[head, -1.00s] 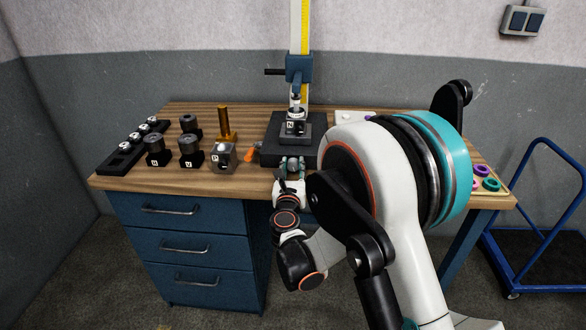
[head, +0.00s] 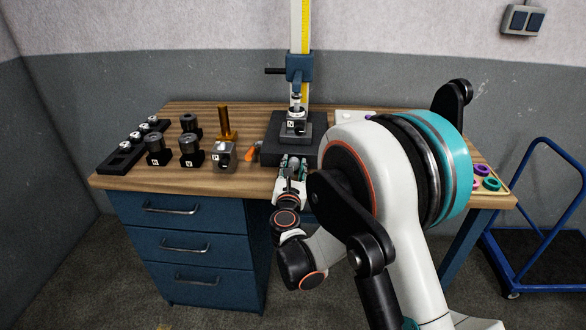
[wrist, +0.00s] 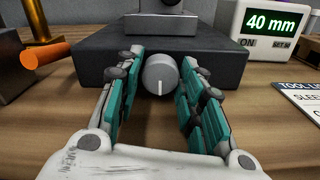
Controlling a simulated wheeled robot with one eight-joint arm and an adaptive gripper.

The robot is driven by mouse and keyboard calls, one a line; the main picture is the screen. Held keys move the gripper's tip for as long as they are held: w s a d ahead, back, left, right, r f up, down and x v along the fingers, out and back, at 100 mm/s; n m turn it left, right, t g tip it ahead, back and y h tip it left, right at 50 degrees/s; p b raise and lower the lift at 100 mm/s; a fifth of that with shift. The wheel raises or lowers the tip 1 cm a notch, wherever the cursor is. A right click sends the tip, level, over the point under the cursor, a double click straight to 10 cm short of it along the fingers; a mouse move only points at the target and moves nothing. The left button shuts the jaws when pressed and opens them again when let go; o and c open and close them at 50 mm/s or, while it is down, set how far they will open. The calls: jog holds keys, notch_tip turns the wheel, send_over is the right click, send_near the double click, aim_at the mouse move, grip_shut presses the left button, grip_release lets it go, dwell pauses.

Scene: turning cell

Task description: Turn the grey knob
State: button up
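The grey knob (wrist: 160,74) is a short round knob with a white line on its face, on the front of the black base block (wrist: 86,68). The line points down. My gripper (wrist: 159,78) has its two teal-padded fingers on either side of the knob in the wrist view. A narrow gap shows on both sides, and I cannot tell whether a pad touches it. In the head view my gripper (head: 292,166) is in front of the black base (head: 270,153), and the knob is mostly hidden by it.
A display box (wrist: 276,32) reading "40 mm" stands right of the base. An orange handle (wrist: 45,54) is at left. Dark cylindrical parts (head: 189,146) stand on the wooden table (head: 135,182). A blue cart (head: 540,240) is at right.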

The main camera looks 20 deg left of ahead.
jog(key=shift+o, duration=0.7)
jog(key=shift+s, duration=0.15)
jog(key=v, duration=1.1)
jog(key=shift+s, duration=0.4)
jog(key=shift+w+f, duration=0.1)
